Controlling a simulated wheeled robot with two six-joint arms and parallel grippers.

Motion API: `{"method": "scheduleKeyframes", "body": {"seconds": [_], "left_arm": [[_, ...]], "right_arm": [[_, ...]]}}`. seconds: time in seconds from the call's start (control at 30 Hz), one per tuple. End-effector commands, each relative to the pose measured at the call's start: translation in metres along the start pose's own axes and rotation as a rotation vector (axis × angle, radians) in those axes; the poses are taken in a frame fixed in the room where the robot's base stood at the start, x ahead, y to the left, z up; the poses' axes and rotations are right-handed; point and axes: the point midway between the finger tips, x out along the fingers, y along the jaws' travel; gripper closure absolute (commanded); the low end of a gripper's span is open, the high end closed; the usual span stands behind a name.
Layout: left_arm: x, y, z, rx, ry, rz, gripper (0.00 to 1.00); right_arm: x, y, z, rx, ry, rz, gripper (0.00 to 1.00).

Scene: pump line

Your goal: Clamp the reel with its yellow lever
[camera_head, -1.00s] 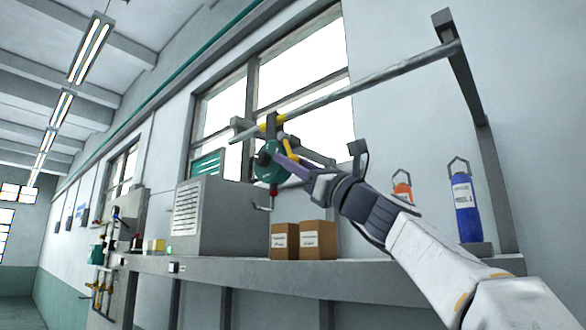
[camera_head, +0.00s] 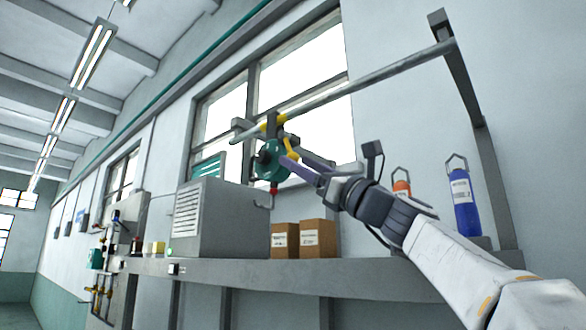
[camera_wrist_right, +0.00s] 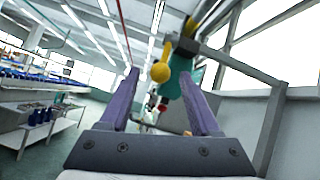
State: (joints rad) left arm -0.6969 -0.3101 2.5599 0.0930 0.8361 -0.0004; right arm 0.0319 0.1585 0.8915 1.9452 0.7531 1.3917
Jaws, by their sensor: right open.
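The teal reel (camera_head: 268,162) hangs from the grey rail in the head view, above the grey cabinet, with a red fitting below it. Its yellow lever (camera_head: 292,149) sticks out on the right side. In the right wrist view the lever's round yellow knob (camera_wrist_right: 160,72) shows between the fingertips, with the teal reel (camera_wrist_right: 172,90) behind it. My right gripper (camera_head: 288,163) is open, its purple fingers pointing at the reel just below the lever. It also shows in the wrist view (camera_wrist_right: 159,76). I cannot tell whether it touches the knob. My left gripper is out of view.
The rail (camera_head: 370,78) runs across the window to a bracket (camera_head: 478,120). Below are the grey cabinet (camera_head: 235,220), two cardboard boxes (camera_head: 317,239), an orange bottle (camera_head: 401,188) and a blue bottle (camera_head: 463,205) on a long shelf (camera_head: 350,272).

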Motion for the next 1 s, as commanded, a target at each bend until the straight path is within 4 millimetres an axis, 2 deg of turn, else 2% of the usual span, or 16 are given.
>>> {"method": "scheduleKeyframes", "body": {"seconds": [0.03, 0.3, 0.5, 0.73, 0.77, 0.9, 0.93, 1.0], "left_arm": [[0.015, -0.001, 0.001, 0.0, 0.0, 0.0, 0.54], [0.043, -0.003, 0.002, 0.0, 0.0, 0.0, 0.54], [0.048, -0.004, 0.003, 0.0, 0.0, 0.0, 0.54], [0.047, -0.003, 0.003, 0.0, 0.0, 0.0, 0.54], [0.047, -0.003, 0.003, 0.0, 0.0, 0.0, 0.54], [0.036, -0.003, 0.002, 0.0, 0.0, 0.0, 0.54], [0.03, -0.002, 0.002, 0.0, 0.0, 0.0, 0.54], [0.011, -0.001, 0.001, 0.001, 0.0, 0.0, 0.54]], "right_arm": [[-0.016, 0.001, -0.006, -0.004, 0.001, -0.003, 0.36], [-0.062, 0.001, -0.004, -0.003, 0.0, -0.002, 0.36], [-0.074, 0.0, -0.001, 0.0, -0.001, 0.0, 0.36], [-0.074, 0.0, 0.0, 0.001, -0.001, 0.0, 0.36], [-0.074, 0.0, 0.0, 0.001, -0.001, 0.0, 0.4], [-0.07, -0.004, 0.006, -0.04, 0.01, 0.01, 0.94], [-0.068, -0.006, 0.01, -0.065, 0.016, 0.017, 1.0], [-0.063, -0.013, 0.02, -0.154, 0.04, 0.044, 1.0]]}}
